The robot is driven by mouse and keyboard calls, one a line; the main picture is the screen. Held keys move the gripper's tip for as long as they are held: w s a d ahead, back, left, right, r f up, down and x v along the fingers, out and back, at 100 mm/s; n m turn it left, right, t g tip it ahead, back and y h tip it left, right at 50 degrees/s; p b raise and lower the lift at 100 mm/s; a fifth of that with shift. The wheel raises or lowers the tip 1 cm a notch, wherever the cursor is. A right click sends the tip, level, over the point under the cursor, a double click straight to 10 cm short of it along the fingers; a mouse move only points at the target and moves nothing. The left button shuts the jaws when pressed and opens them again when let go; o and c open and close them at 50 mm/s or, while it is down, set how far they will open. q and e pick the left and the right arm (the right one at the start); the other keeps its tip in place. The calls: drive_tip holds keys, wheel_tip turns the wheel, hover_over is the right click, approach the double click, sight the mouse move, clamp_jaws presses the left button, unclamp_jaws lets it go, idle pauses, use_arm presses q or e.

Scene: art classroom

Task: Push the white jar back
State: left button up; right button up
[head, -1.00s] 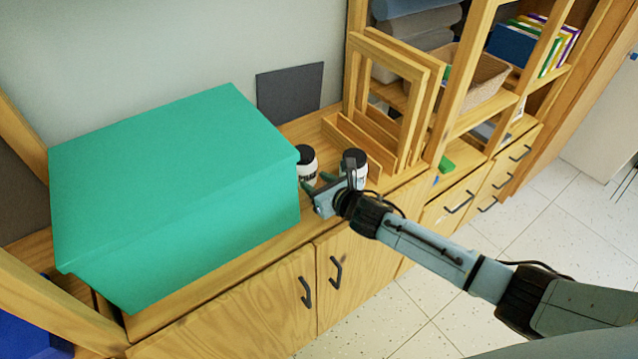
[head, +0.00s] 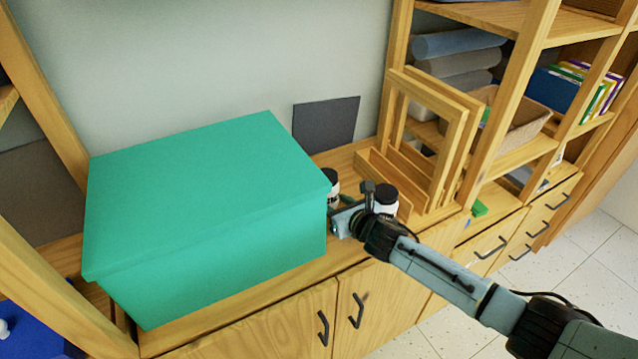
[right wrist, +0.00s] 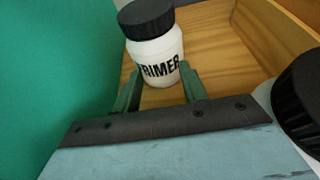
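A white jar (right wrist: 155,57) with a black lid, lettered "PRIMER", stands upright in front of my right gripper (right wrist: 158,78) in the right wrist view. The fingers are apart, with their tips at the jar's lower front; I cannot tell whether they touch it. In the head view this jar (head: 333,184) stands beside the teal box, partly hidden by the box and my right gripper (head: 340,208). A second white jar (head: 386,203) with a black lid stands to the right, partly behind my right wrist. My left gripper is out of view.
The large teal box (head: 205,190) is close on the left of my right gripper. Wooden frames (head: 440,130) stand to the right on the wooden cabinet. A dark panel (head: 325,124) leans on the wall behind. Little free room shows between box and second jar.

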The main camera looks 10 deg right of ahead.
sight(333, 198)
drive_tip(key=shift+w+a+b, duration=0.3)
drive_tip(key=shift+w+b, duration=0.05)
drive_tip(key=shift+w, duration=0.5)
drive_tip(key=shift+w+a+b, duration=0.3)
drive_tip(key=shift+w+b, duration=0.05)
drive_tip(key=shift+w, duration=0.45)
drive_tip(key=shift+s+d+p, duration=0.2)
drive_tip(key=shift+s+p, duration=0.35)
drive_tip(key=shift+s, duration=0.05)
drive_tip(key=shift+s+d+p, duration=0.35)
drive_tip(key=shift+s+p, duration=0.25)
drive_tip(key=shift+s, duration=0.3)
